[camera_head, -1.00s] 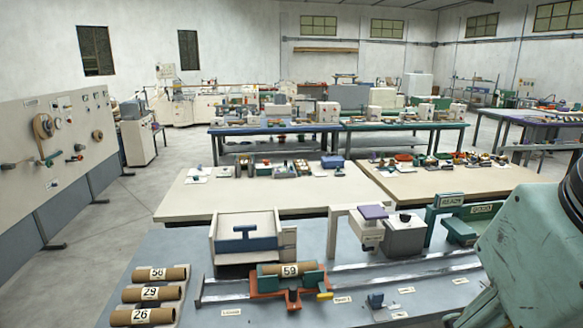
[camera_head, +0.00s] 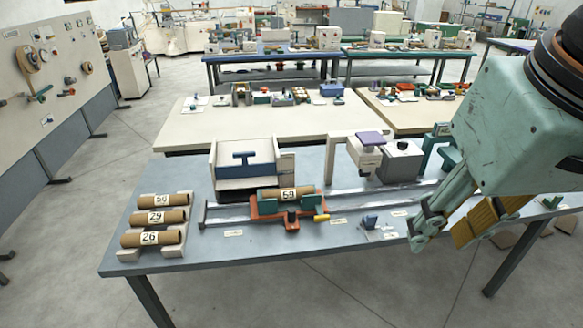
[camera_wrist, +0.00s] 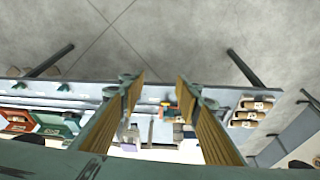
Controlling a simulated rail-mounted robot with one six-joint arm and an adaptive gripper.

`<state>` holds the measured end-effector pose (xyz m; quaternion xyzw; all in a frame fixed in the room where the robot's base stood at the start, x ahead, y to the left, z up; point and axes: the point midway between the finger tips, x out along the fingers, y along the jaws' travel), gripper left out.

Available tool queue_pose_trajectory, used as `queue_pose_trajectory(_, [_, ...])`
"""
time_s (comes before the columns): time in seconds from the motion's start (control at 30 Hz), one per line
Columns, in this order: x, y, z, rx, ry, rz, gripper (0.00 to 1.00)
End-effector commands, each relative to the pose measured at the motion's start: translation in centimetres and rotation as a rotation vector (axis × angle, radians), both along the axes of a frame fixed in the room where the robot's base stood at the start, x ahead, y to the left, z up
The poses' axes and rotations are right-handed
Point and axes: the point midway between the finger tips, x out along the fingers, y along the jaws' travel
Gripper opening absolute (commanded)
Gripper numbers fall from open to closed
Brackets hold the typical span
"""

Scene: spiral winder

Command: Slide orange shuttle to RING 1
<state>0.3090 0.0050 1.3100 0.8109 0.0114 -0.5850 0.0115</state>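The orange shuttle (camera_head: 268,209) sits on the metal rails (camera_head: 352,196) at the left part of the table, carrying a brown tube labelled 59 (camera_head: 304,191) between green blocks. It has a dark knob in front and a yellow handle (camera_head: 321,218) at its right. A small label lies just right of the handle, too small to read for certain. My gripper (camera_head: 438,240) hangs over the table's front right, well right of the shuttle and apart from it. In the wrist view its two fingers (camera_wrist: 160,78) stand wide apart with nothing between them. The shuttle shows small beyond them.
Tubes 50, 29 and 26 (camera_head: 150,238) rest on a white rack at the left. A white arch with a purple top (camera_head: 369,138) and a grey box (camera_head: 401,162) stand by the rails.

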Motion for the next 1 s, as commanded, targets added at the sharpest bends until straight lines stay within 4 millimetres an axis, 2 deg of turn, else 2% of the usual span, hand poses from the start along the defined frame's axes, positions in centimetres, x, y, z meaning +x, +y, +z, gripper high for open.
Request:
queue_pose_trajectory(0.47, [7.4,1.4,1.0,-0.008,0.043,0.059,0.31])
queue_pose_trajectory(1.0, [15.8,3.6,0.3,-0.019,0.090,0.123,0.31])
